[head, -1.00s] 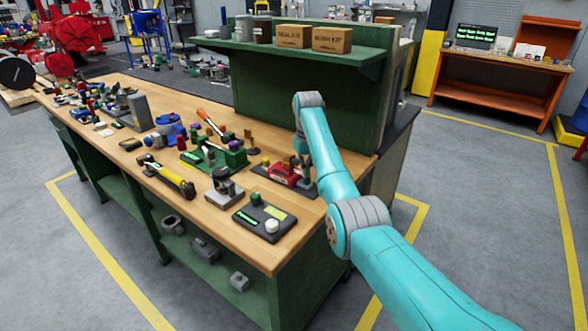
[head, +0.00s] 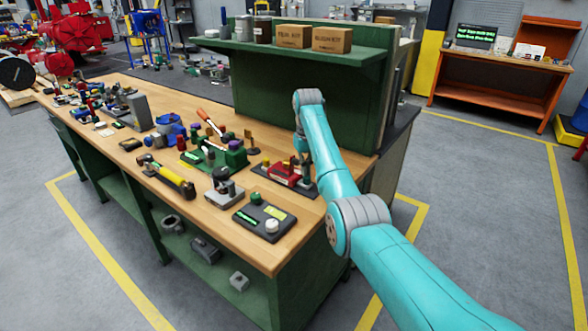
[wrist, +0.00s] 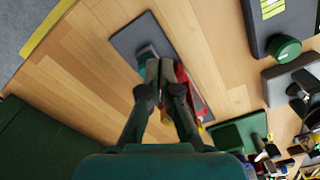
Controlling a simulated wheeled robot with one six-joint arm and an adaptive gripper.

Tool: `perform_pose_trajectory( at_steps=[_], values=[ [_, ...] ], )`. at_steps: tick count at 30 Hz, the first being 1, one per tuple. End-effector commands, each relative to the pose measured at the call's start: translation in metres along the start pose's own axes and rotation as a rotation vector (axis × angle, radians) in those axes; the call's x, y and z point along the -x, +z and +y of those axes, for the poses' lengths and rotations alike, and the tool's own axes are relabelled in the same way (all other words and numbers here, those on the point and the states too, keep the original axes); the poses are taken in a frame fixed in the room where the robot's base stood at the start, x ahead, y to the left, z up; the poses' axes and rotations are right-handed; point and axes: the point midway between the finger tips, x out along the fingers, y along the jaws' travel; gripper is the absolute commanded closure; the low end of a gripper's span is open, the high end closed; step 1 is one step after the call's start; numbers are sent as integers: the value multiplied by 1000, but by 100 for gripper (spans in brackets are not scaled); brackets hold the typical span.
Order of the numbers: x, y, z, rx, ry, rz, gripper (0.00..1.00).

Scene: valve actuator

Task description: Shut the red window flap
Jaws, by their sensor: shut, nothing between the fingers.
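The red device (head: 284,172) with the flap sits on a dark base plate near the right end of the workbench. Its red side shows in the wrist view (wrist: 187,88), right beside my fingers, with the grey plate (wrist: 128,42) under it. My gripper (wrist: 165,66) is shut, with its fingertips together and low over the plate, at the red part's edge. In the head view my gripper (head: 303,168) is partly hidden behind my arm, at the right of the red device. My fingers hide part of the device, so I cannot tell the flap's exact angle or whether they touch it.
A green device (head: 232,154) is to the left. A green shelf (head: 290,55) with boxes rises behind. Bare wood (wrist: 75,65) lies left of the plate in the wrist view.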

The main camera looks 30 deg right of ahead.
Motion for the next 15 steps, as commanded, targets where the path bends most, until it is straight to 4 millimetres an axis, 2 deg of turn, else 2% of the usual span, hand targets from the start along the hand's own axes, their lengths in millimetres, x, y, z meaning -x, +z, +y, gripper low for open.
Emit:
perform_pose_trajectory(
  at_steps=[15],
  values=[
    [27, 0, 0, 0, 0, 1, 100]
  ],
)
